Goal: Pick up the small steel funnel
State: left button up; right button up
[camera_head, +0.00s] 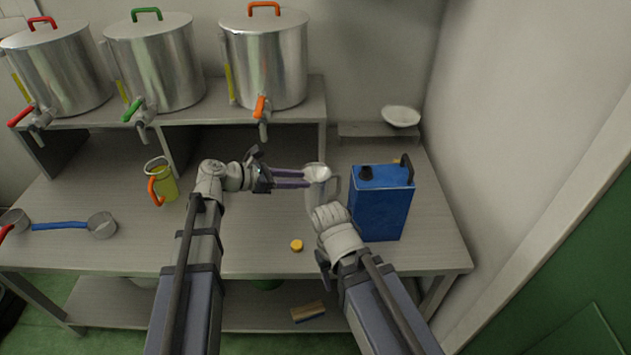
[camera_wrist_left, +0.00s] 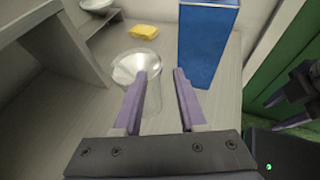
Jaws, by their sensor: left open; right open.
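The small steel funnel (camera_head: 318,172) sits in the mouth of a clear jug (camera_head: 331,191) on the bench. In the left wrist view the funnel (camera_wrist_left: 131,66) is a shiny cone in the rim of the jug (camera_wrist_left: 152,97). My left gripper (camera_head: 306,178) is open and empty, its fingers reaching toward the funnel from the left. In the left wrist view one finger overlaps the funnel's edge and the gap between the fingers (camera_wrist_left: 161,72) lies right of the funnel's middle. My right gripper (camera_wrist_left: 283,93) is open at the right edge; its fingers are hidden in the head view.
A blue can (camera_head: 380,205) stands close to the right of the jug. A yellow sponge (camera_wrist_left: 143,31) lies behind the jug. A yellow cap (camera_head: 296,245) lies in front. An oil jug (camera_head: 164,183) with an orange handle stands left. Steel tanks (camera_head: 264,60) stand on the raised shelf.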

aim_at(327, 181)
pick_arm(q)
jog(key=shift+f+b+x, duration=0.15)
jog(key=shift+b+x, duration=0.5)
jog(key=shift+x, duration=1)
jog(key=shift+f+b+x, duration=0.15)
jog(key=shift+b+x, duration=0.45)
jog(key=shift+x, duration=1)
jog(key=shift+a, duration=0.15)
grip_shut()
